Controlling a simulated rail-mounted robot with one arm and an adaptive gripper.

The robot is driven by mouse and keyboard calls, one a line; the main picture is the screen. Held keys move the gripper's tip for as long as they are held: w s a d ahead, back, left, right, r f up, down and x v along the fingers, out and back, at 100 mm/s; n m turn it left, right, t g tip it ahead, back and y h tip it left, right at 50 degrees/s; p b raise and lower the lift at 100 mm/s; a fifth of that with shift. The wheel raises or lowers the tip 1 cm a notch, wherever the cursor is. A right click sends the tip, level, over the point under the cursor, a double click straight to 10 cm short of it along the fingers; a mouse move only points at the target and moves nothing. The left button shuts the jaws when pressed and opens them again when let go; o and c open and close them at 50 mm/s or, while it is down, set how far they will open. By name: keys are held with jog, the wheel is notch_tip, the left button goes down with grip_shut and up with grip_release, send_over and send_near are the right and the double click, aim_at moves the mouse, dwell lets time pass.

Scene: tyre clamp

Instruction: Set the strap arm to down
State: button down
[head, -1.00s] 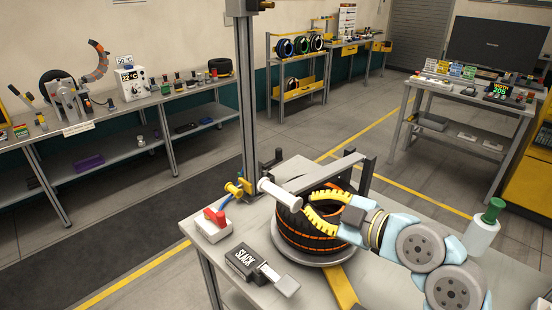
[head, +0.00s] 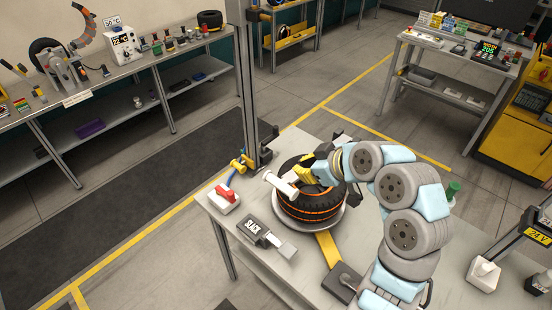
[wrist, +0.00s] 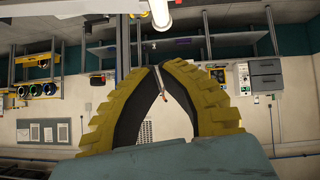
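A black tyre (head: 310,212) with orange bands lies flat on a round plate on the workbench. A white cylindrical handle (head: 279,184) is at the tyre's upper left; it looks like the end of the strap arm, whose bar is mostly hidden behind my gripper. My gripper (head: 298,178) is above the tyre, close to the handle; contact cannot be told. In the wrist view its yellow fingertips (wrist: 160,68) nearly meet with nothing seen between them. The white handle (wrist: 160,12) shows at the top, beyond the tips.
An upright post (head: 245,90) stands behind the handle. A white box with a red top (head: 225,199) is at the left edge. A yellow strip (head: 327,248) runs forward from the tyre to a dark block (head: 343,282). Bench space at the right is mostly clear.

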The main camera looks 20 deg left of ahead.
notch_tip(320, 180, up, 2)
jog(key=p, duration=0.2)
send_over(282, 183)
jog(key=shift+m+h, duration=0.3)
jog(key=shift+m, duration=0.1)
notch_tip(282, 183, down, 7)
jog(key=shift+f, duration=0.1)
jog(key=f, duration=0.1)
jog(key=f+p, duration=0.1)
jog(key=f, duration=0.1)
jog(key=shift+w+f, duration=0.2)
jog(key=shift+f, duration=0.3)
